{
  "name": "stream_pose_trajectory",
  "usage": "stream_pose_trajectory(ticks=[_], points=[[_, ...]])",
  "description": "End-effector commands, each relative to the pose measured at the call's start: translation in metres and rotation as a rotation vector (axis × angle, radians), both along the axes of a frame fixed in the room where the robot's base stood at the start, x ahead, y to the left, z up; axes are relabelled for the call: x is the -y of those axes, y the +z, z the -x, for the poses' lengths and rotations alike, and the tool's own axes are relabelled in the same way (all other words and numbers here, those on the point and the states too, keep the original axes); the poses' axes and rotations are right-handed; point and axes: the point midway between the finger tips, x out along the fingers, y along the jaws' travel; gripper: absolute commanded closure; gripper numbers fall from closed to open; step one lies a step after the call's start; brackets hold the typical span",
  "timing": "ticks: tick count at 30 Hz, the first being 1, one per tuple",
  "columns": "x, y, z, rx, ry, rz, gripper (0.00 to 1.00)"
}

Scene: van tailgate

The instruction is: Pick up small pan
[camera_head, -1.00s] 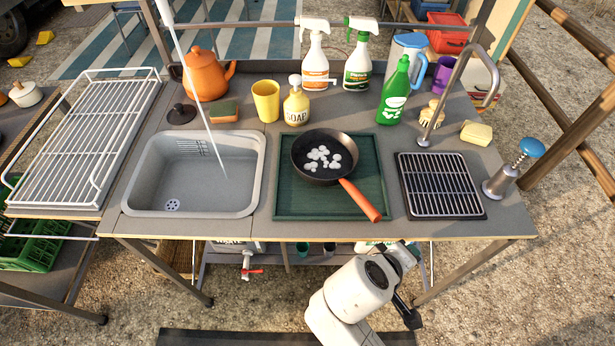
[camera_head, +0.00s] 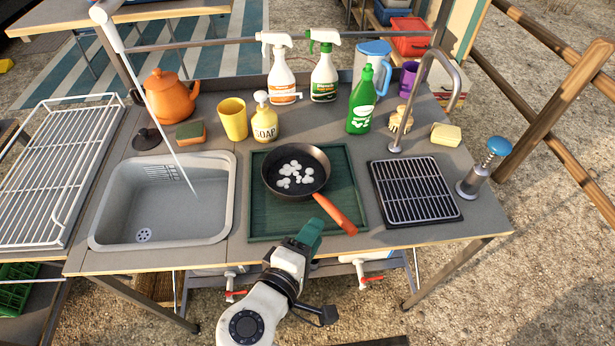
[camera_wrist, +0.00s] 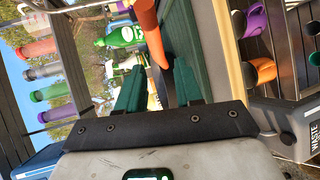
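The small pan (camera_head: 277,183) is dark with an orange handle (camera_head: 335,215). It sits on the green mat (camera_head: 257,222), handle toward the front right, with several white foam patches inside. My gripper (camera_head: 312,232), with green fingers, is at the counter's front edge, just short of the handle's end. The pan's bowl is not clear in that view.
The sink (camera_head: 215,205) is left of the mat and the black grill (camera_head: 415,190) right of it. Soap (camera_head: 265,122), a yellow cup (camera_head: 232,120) and spray bottles stand behind.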

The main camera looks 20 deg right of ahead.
Motion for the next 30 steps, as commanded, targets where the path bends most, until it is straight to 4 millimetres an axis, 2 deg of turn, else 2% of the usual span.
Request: stream_pose_trajectory(ticks=[3, 12, 17, 25, 30], points=[[0.001, 0.001, -0.005, 0.006, 0.007, 0.013, 0.65], [0.033, -0.010, -0.030, 0.006, 0.005, 0.013, 0.65], [0.041, -0.012, -0.036, 0.006, 0.006, 0.012, 0.65], [0.067, -0.021, -0.060, 0.006, 0.006, 0.012, 0.65], [0.076, -0.025, -0.067, 0.006, 0.008, 0.011, 0.65]])
